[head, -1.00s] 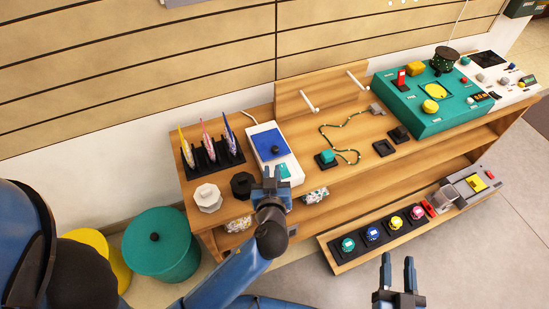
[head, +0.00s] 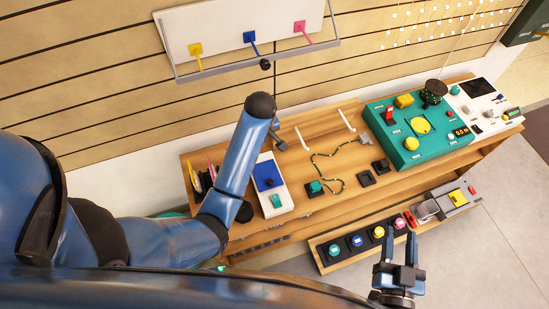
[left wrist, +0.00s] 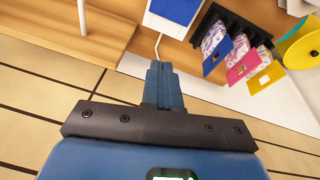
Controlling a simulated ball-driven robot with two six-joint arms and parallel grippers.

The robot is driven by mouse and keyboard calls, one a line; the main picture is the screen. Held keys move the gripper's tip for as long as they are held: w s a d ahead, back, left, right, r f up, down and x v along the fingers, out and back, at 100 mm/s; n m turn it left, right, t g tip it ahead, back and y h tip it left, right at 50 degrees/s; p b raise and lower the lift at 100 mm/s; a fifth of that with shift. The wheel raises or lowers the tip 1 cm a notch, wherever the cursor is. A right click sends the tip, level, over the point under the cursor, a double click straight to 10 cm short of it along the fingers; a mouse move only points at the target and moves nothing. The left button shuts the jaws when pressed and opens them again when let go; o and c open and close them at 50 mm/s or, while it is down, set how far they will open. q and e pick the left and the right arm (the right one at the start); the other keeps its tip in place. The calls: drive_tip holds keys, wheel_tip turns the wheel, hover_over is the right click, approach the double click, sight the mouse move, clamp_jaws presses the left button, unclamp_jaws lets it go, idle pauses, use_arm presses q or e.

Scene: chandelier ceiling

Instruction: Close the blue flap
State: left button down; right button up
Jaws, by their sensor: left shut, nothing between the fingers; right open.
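A white box with a blue panel (head: 268,178) and a small dark knob on it lies on the wooden bench (head: 315,205). The blue panel looks flat on the box, and a teal block sits below it. Part of the panel (left wrist: 176,8) shows at the top of the left wrist view. My left gripper (head: 279,142) is up and beyond the box, small and partly hidden behind its wrist. In the left wrist view my left gripper (left wrist: 164,72) is shut and empty, apart from the panel. My right gripper (head: 402,240) is open and empty at the lower right.
A rack of blue, pink and yellow packets (left wrist: 243,67) stands beside the box. A white wall board (head: 245,38) with coloured hooks is above the bench. A green console (head: 420,130) is at the right. A low shelf (head: 345,245) holds coloured buttons.

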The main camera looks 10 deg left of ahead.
sight(270, 181)
use_arm(q)
drive_tip(key=s+d+f+m+g+h, duration=0.2)
drive_tip(key=s+d+f+g, duration=0.1)
drive_tip(key=s+g, duration=0.15)
drive_tip(key=shift+t, duration=0.55)
drive_tip(key=f, duration=1.2)
drive_tip(key=shift+s+d+f, duration=0.35)
drive_tip(key=shift+s+f, duration=0.05)
use_arm(e)
drive_tip(key=shift+w+d+f, duration=0.1)
drive_tip(key=shift+w+f, duration=0.15)
drive_tip(key=shift+w, duration=0.25)
use_arm(q)
drive_tip(key=shift+b, duration=0.3)
